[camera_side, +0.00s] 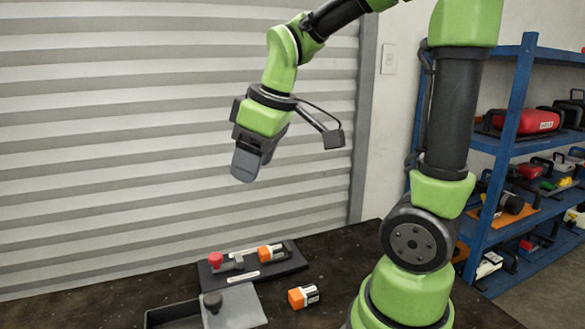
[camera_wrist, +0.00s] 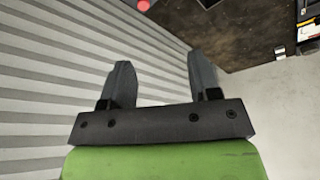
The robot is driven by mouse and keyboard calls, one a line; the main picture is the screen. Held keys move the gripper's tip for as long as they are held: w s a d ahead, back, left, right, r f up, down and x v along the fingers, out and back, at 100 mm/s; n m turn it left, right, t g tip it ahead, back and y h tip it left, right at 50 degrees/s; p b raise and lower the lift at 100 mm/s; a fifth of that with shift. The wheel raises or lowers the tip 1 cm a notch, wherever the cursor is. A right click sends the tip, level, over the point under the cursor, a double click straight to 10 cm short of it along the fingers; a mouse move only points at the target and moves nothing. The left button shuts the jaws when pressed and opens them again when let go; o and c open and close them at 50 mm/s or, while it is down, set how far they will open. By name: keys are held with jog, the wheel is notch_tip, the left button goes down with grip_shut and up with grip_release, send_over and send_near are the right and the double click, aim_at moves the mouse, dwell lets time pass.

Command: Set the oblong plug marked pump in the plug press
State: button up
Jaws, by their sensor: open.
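An orange, white and black plug (camera_side: 303,296) lies on the dark table, right of a grey box. A similar orange and black plug (camera_side: 271,253) lies on a black base (camera_side: 290,262) that carries a red knob (camera_side: 216,259). The markings are too small to read, so I cannot tell which plug is marked pump. The black base may be the plug press; I cannot be sure. My gripper (camera_side: 245,168) is high above the table, apart from everything. In the wrist view its two fingers (camera_wrist: 159,70) stand apart with nothing between them.
A grey box (camera_side: 172,315) with a light grey panel (camera_side: 240,308) and a dark knob (camera_side: 211,301) stands at the table's front. A ribbed shutter (camera_side: 150,130) is behind. A blue shelf (camera_side: 508,130) with tools stands at right. The air around my gripper is clear.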

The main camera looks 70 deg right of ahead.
jog(key=s+a+r+m+t+y, duration=0.2)
jog(key=s+a+m+t, duration=0.1)
jog(key=s+a+m, duration=0.2)
jog(key=s+a, duration=0.2)
jog(key=s, duration=0.2)
jog(key=shift+s+a+r+m, duration=0.25)
jog(key=shift+a+m, duration=0.05)
jog(key=shift+m, duration=0.1)
